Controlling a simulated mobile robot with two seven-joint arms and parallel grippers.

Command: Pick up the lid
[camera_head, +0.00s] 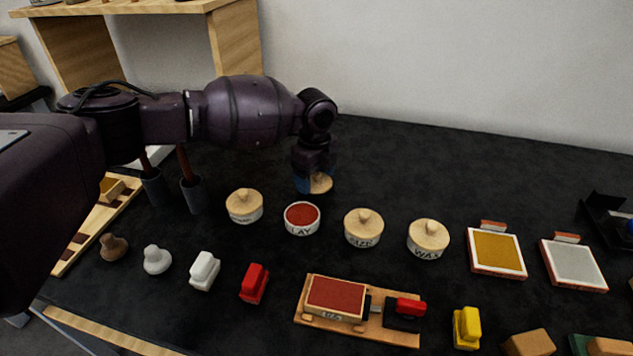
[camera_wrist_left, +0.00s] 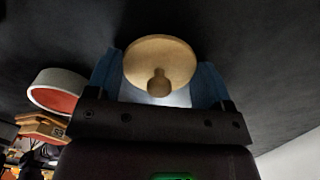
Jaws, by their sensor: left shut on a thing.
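A round pale wooden lid (camera_head: 320,184) with a small knob is at my left gripper (camera_head: 314,181), behind the open jar. In the left wrist view the lid (camera_wrist_left: 160,60) sits between the two blue fingers, and the gripper (camera_wrist_left: 160,80) is shut on it. The open white jar (camera_head: 302,231), lettered with a word ending "LAY", shows red contents and stands just in front of the gripper. The same jar (camera_wrist_left: 58,92) shows at the left of the wrist view, apart from the lid. My right gripper is not in view.
Lidded jars stand left (camera_head: 244,206) and right (camera_head: 363,228) of the open jar, with another lidded jar (camera_head: 428,239) further right. Dark cups (camera_head: 194,195) with upright handles stand left. A wooden tray (camera_head: 378,334) lies in front. The black table behind is clear.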

